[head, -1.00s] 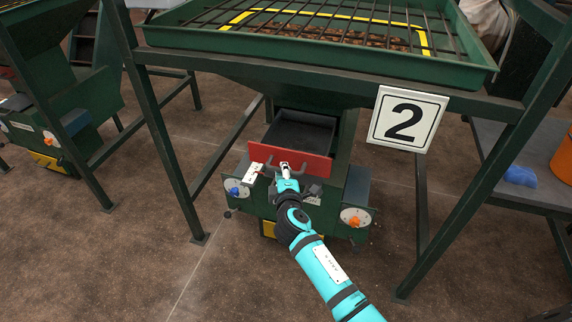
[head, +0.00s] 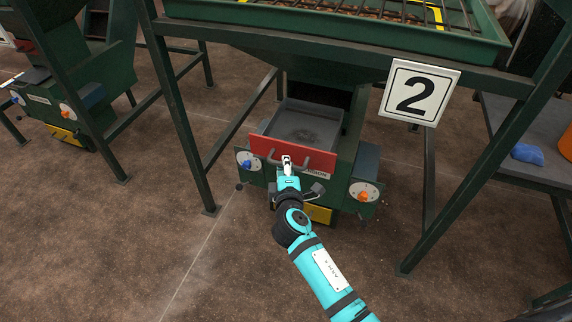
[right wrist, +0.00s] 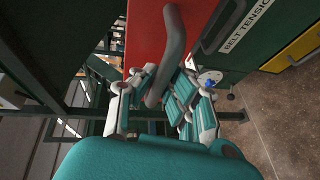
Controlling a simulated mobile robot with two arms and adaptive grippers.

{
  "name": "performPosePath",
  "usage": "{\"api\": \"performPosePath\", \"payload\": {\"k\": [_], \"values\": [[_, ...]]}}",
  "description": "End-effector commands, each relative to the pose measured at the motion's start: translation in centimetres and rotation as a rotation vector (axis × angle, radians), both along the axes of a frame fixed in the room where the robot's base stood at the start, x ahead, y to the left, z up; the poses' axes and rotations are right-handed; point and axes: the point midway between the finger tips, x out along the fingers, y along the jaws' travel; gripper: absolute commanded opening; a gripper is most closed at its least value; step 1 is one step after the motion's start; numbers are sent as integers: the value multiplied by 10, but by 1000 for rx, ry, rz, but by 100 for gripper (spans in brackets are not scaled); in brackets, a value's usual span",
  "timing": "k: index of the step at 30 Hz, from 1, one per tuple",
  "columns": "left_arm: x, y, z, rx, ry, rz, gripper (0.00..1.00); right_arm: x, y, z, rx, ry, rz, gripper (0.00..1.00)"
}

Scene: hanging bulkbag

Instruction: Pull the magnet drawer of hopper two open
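The magnet drawer of hopper two has a red front (head: 315,157) and a grey tray (head: 305,126). It stands out from the green hopper housing, with much of its tray floor showing. A grey bar handle (head: 273,161) is on the red front; it also shows in the right wrist view (right wrist: 174,45). My left gripper is not in view.
Sign 2 (head: 419,92) hangs on the green frame above right. A blue knob (head: 246,164) and an orange knob (head: 364,196) flank the housing. Frame legs stand left (head: 187,130) and right. Another hopper (head: 75,100) is at left. Open floor lies in front.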

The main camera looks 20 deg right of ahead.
Motion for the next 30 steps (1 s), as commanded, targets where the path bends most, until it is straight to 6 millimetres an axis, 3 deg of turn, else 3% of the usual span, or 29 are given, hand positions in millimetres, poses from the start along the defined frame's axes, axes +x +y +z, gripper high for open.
{"api": "performPosePath", "payload": {"k": [1,6,16,30], "values": [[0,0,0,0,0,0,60,0,0,1,1,-2,1,17],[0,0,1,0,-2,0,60,0,0,0,-1,-1,0,36],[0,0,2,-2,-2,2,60,-6,1,0,-3,2,1,36],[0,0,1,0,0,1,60,-93,18,16,0,2,0,36]]}}
